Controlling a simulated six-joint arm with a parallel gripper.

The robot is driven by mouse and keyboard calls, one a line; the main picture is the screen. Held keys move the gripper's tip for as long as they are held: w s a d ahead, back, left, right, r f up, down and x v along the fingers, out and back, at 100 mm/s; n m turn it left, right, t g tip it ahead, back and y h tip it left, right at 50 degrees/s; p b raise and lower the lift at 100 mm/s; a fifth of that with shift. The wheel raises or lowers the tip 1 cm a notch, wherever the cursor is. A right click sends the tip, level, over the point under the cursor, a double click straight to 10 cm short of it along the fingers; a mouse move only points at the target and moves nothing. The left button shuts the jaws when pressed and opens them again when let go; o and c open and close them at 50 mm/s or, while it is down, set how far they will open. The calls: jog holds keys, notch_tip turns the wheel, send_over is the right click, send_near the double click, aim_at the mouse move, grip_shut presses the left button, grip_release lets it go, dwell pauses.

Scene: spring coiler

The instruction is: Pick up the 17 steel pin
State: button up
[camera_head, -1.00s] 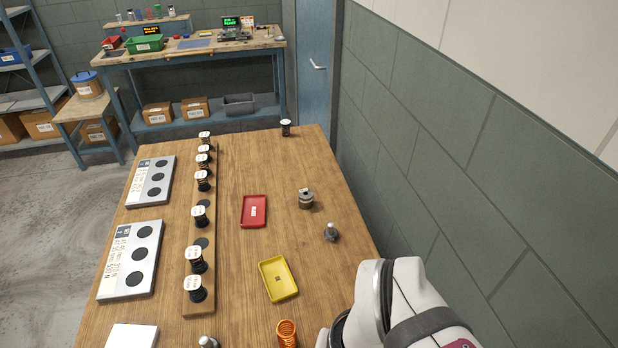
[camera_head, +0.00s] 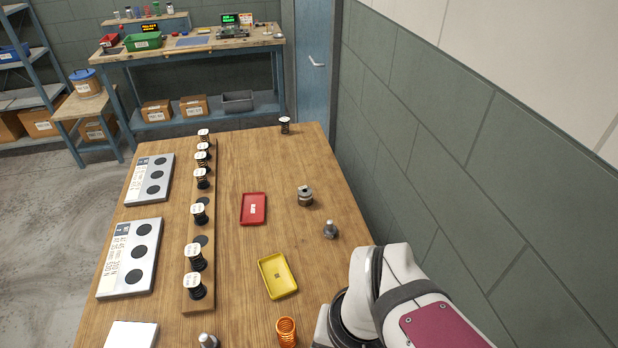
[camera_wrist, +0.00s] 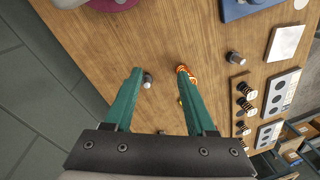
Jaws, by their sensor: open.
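My gripper (camera_wrist: 158,70) is open and empty, its two green fingers pointing down at the wooden table. In the wrist view a small grey steel pin with a pale top (camera_wrist: 147,80) stands between the fingers, nearer the left one. Another steel pin (camera_wrist: 234,57) stands farther right. In the head view one steel pin (camera_head: 331,229) stands right of the yellow tray and another (camera_head: 208,341) at the bottom edge. I cannot read sizes on the pins. My fingers are not visible in the head view.
An orange spring (camera_wrist: 187,73) is close to the right fingertip. A yellow tray (camera_head: 290,291), a red tray (camera_head: 254,209) and a round metal piece (camera_head: 305,196) lie on the table. A wooden rack (camera_head: 199,306) of black springs and plates with dark discs are at left. A wall borders the right.

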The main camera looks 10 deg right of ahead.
aim_at(331, 226)
jog(key=w+d+f+n+t, duration=0.1)
jog(key=w+d+f+t, duration=0.2)
jog(key=w, duration=0.5)
jog(key=w+d+f+n+t+h, duration=0.1)
jog(key=w+d+f+t, duration=0.3)
jog(key=w, duration=0.4)
jog(key=w+d+f+n+t+h, duration=0.1)
jog(key=w+d+f+n+t, duration=0.2)
jog(key=w+f+t, duration=0.2)
jog(key=shift+d+x, duration=0.2)
jog(key=shift+x, duration=1.45)
jog(key=shift+w+a+n+t, duration=0.1)
jog(key=shift+w+n+t, duration=0.1)
jog(key=shift+n+t, duration=0.1)
jog(key=x, duration=1.5)
jog(key=shift+w+a, duration=0.2)
jog(key=shift+a, duration=0.2)
grip_shut()
